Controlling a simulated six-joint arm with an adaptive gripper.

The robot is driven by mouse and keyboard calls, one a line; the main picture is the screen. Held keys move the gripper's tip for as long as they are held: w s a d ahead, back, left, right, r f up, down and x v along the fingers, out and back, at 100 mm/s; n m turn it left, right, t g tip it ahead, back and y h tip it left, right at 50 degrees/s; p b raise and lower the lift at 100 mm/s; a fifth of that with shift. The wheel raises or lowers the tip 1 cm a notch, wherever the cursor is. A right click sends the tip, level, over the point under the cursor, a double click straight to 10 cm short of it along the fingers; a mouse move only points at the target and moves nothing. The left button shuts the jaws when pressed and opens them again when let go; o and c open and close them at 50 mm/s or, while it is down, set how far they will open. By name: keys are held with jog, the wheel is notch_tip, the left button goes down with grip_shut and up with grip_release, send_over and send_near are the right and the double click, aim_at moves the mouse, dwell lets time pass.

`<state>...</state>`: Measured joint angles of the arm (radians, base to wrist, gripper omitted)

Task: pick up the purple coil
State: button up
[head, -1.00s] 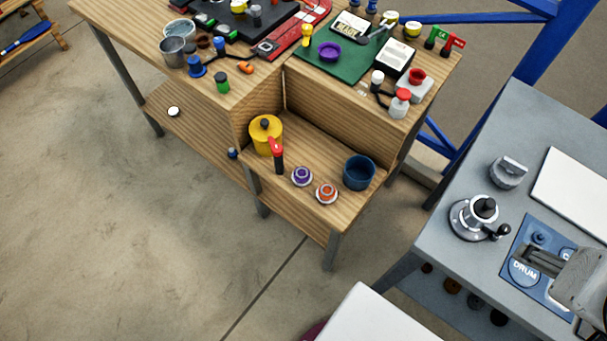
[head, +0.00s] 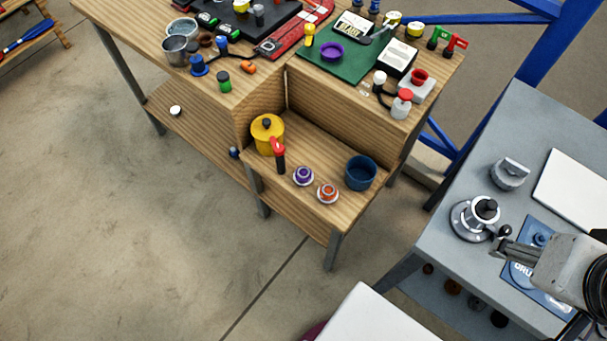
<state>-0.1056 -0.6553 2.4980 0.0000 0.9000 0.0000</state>
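The purple coil (head: 303,175), a small purple roll with pale rims, lies on the lower wooden shelf of the bench, left of a similar orange coil (head: 327,193). My gripper (head: 498,246) is at the lower right, above the grey table beside the winch, well away from the coil. Its fingers point left. Whether they are open or shut is too small to tell, and no held object shows.
A yellow pot (head: 267,134), a red-topped handle (head: 279,156) and a blue bowl (head: 361,173) stand around the coils. A purple dish (head: 331,52) sits on the green mat above. The grey winch (head: 476,218) is near my gripper. Open floor separates the two tables.

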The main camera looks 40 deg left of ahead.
jog(key=w+a+f+n+g, duration=0.35)
jog(key=a+f, duration=0.25)
jog(key=a, duration=0.3)
jog(key=m+g, duration=0.2)
jog(key=m, duration=1.5)
send_over(307, 177)
jog(key=shift+t+y, duration=0.25)
jog(key=shift+y, duration=0.15)
jog(key=f, duration=2.5)
jog(key=shift+s+d+f, duration=0.2)
jog(key=shift+d+f, duration=0.05)
jog(key=shift+f, duration=0.1)
jog(key=shift+w+a+m, duration=0.15)
jog(key=shift+a+m, duration=0.05)
jog(key=shift+m, duration=0.45)
jog(key=shift+w+a+m, duration=0.1)
jog(key=shift+m, duration=1)
